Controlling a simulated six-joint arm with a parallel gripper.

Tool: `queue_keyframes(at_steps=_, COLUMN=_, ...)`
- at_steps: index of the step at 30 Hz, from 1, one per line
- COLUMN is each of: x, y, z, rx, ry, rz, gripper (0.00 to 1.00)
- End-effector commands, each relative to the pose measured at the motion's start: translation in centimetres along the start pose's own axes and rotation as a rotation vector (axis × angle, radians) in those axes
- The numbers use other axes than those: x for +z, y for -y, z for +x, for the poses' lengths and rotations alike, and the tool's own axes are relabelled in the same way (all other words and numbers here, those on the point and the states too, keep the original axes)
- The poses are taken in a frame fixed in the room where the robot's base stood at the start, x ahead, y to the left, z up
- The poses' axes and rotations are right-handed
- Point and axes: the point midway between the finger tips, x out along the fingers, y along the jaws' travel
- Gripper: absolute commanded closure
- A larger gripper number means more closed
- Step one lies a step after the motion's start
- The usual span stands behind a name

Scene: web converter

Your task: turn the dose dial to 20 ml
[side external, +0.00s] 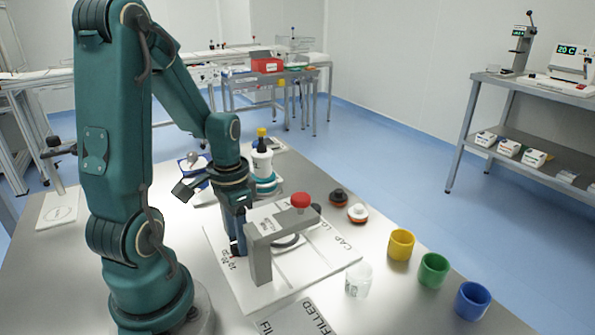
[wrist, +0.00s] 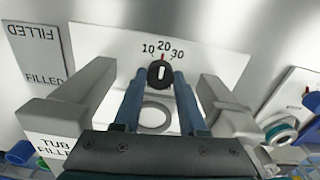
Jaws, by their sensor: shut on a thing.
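The dose dial (wrist: 161,75) is a small round black knob with a white pointer line, on a white panel (wrist: 110,42) marked 10, 20 and 30. In the wrist view the white line stands about upright, in line with the red tick under 20. My gripper (wrist: 159,73) has its two blue fingers on either side of the dial and is shut on it. In the side view my gripper (side external: 239,246) points down at the left edge of the white board, beside the grey bracket (side external: 260,262). The dial is hidden there behind the fingers.
The grey bracket stands close to my fingers, with a red knob (side external: 300,200) by it. A clear cup (side external: 358,280) and yellow (side external: 401,245), green (side external: 433,270) and blue (side external: 472,300) cups stand to the right. A white bottle (side external: 262,163) stands behind my gripper.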

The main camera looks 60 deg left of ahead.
Motion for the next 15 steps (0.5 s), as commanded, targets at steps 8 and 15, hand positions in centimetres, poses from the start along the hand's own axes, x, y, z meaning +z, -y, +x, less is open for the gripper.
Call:
queue_keyframes(at_steps=8, x=0.1, y=-0.01, z=-0.02, rx=0.0, ry=0.003, rz=0.002, gripper=1.0)
queue_keyframes(at_steps=15, x=0.07, y=-0.01, z=-0.01, rx=0.0, ry=0.002, rz=0.001, gripper=0.29)
